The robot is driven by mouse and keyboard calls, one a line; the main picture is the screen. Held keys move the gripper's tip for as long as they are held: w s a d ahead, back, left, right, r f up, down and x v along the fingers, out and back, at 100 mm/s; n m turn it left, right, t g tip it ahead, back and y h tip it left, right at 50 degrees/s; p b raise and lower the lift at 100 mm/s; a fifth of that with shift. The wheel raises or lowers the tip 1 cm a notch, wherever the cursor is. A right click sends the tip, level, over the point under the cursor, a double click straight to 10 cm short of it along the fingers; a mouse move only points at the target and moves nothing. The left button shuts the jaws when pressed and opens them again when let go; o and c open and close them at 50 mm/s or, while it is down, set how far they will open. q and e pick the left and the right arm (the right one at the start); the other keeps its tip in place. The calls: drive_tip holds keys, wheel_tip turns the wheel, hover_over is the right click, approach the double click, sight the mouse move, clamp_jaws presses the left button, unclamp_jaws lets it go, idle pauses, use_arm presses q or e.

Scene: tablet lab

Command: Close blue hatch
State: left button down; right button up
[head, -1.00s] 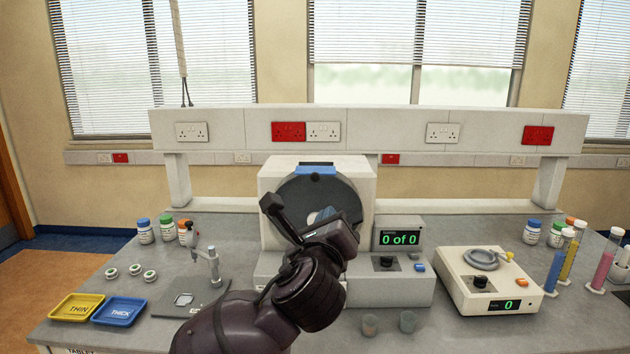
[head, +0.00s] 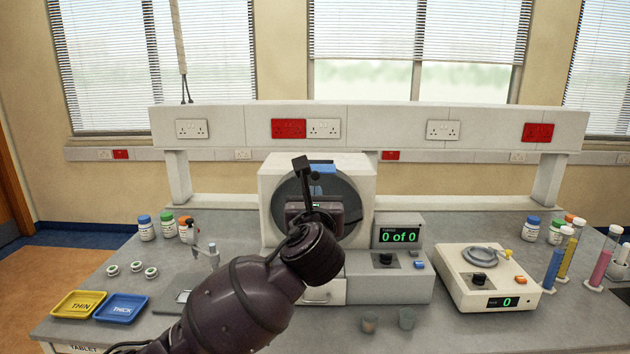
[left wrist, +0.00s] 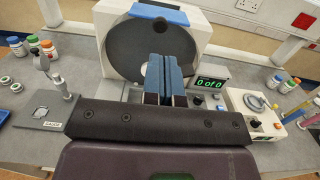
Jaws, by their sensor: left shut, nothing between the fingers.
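The blue hatch (head: 322,168) is a flat blue flap at the top of a white machine (head: 362,180) with a round dark drum face (head: 285,192). In the left wrist view the hatch (left wrist: 160,14) stands out at the drum's top edge; whether an opening lies behind it cannot be seen. My left gripper (head: 317,190) is in front of the drum, below the hatch and apart from it. In the left wrist view its blue-padded fingers (left wrist: 165,58) are together and empty, pointing towards the drum. My right gripper is in neither view.
A counter display (head: 400,236) stands right of the drum, and a white counting device (head: 490,280) farther right. Bottles (head: 147,229), a small stand (head: 213,255) and yellow (head: 80,304) and blue trays (head: 121,308) are on the left. Two small cups (head: 407,318) stand near the front.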

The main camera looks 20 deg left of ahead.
sight(315, 177)
use_arm(q)
drive_tip(key=p+x, duration=0.1)
drive_tip(key=x, duration=0.5)
drive_tip(key=shift+w, duration=0.4)
